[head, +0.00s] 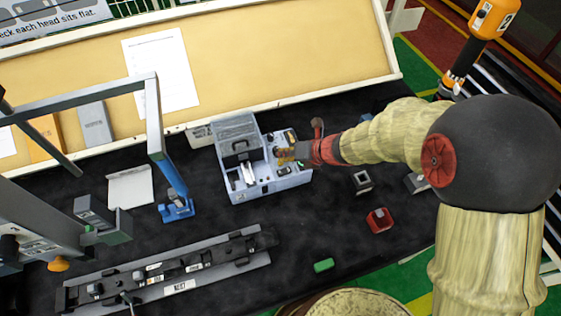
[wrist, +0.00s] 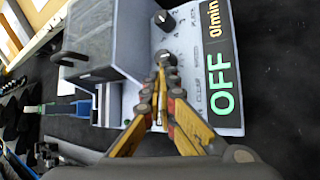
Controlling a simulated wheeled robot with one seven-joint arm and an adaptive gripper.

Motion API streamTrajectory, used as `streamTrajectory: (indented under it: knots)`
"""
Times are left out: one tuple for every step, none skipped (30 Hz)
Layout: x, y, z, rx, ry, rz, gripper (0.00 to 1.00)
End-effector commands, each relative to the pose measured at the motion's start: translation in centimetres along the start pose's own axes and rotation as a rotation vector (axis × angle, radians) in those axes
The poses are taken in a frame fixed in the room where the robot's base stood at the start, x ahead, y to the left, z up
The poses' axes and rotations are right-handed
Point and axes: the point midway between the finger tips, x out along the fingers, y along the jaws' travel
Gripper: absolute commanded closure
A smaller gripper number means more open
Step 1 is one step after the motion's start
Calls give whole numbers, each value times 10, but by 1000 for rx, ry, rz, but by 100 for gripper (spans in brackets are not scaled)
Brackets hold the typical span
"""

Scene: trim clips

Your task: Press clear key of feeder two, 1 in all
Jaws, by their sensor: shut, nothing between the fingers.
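A light grey-blue feeder unit (head: 262,188) stands on the black table, with a dark-lidded hopper on its left and a control panel on its right. In the wrist view its panel (wrist: 195,88) carries a black knob (wrist: 164,21), a column of small round keys partly hidden by my fingers, and a display (wrist: 222,60) reading "OFF" and "0/min". The key labels are too small to read, and I cannot tell which feeder number this is. My gripper (wrist: 163,62) is shut and empty, its tips over the key column. I cannot tell whether they touch a key. It also shows in the head view (head: 281,155).
A blue stand (head: 177,209) is left of the feeder. A long rail fixture (head: 165,272) lies in front. A red part (head: 380,220), a small grey block (head: 361,181) and a green piece (head: 323,265) lie to the right. A tan board (head: 260,50) rises behind.

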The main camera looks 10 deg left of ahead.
Motion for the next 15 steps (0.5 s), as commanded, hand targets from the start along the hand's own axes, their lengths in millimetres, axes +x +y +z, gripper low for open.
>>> streamTrajectory:
  knots:
    - [1, 0, -1, 0, 0, 0, 100]
    - [1, -1, -1, 0, 0, 0, 100]
    - [1, -1, -1, 0, 0, 0, 100]
    - [2, -1, -1, 0, 0, 0, 100]
    - [2, -1, -1, 0, 0, 0, 100]
    - [2, -2, -2, 0, 0, 0, 100]
    - [2, -2, -2, 0, 0, 0, 100]
    - [2, -2, -2, 0, 0, 0, 100]
    - [3, -2, -2, 0, 0, 0, 100]
    - [3, -2, -2, 0, 0, 0, 100]
    - [3, -2, -3, 0, 1, 0, 100]
    - [4, -3, -3, 0, 1, 0, 100]
    - [4, -3, -3, 0, 1, 0, 100]
    - [4, -3, -3, 0, 1, 0, 100]
    - [4, -3, -3, 0, 1, 0, 100]
